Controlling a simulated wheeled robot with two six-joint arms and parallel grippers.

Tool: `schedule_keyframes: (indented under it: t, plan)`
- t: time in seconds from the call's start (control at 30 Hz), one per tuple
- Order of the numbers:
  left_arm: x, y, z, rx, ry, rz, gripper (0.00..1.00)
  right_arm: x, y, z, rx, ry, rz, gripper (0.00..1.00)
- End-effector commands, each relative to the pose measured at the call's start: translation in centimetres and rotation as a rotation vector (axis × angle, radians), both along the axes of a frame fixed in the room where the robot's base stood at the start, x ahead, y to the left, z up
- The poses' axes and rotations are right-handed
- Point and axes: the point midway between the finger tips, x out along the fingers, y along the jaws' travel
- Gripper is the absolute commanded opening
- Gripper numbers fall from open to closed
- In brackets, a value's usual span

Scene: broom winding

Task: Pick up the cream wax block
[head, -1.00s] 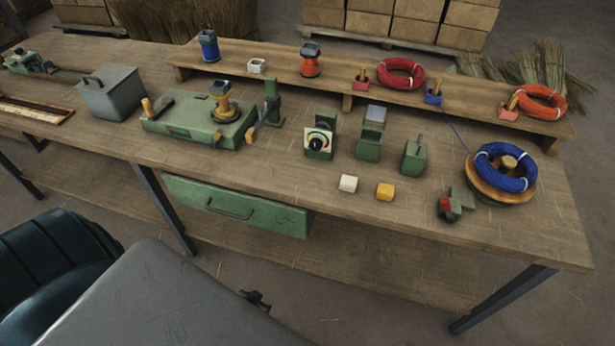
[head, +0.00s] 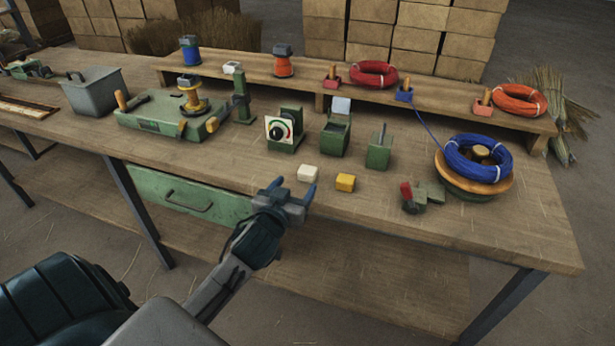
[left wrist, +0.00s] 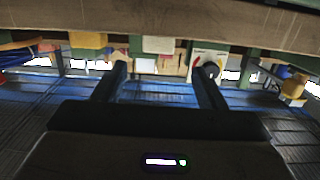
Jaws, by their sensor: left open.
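The cream wax block (head: 307,173) lies on the workbench near its front edge, just left of the yellow block (head: 345,182). My left gripper (head: 293,188) is open and empty at the bench's front edge, its blue fingertips spread just short of the cream block. In the left wrist view, which looks upside down, the cream block (left wrist: 158,45) shows ahead between the two fingers, and the yellow block (left wrist: 88,40) is to its left. No contact with the block can be seen. My right gripper is not in view.
Behind the blocks stand a green dial box (head: 285,130), a green open-topped box (head: 334,138) and a green block with a pin (head: 379,150). A red and green clamp (head: 420,196) and a blue coil (head: 477,158) are to the right.

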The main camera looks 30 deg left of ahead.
Motion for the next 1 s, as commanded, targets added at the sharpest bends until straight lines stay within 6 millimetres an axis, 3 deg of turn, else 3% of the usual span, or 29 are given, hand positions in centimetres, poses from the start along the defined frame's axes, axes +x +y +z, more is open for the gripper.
schedule_keyframes:
  t: [0.1,0.37,0.63,0.97,1.0]
  plan:
    - [2.0,0.5,-0.2,-0.002,0.001,0.001,0.65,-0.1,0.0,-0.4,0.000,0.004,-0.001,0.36]
    - [4.2,0.9,-0.6,0.000,0.002,0.000,0.65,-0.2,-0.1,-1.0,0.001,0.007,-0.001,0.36]
    - [7.9,1.6,-1.2,-0.001,0.003,0.000,0.65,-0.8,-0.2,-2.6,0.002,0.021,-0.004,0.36]
    - [8.7,1.8,-1.5,0.000,0.003,-0.001,0.65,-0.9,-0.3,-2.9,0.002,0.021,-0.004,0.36]
    - [8.6,1.8,-1.5,0.000,0.003,-0.001,0.58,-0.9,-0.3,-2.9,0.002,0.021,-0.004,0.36]
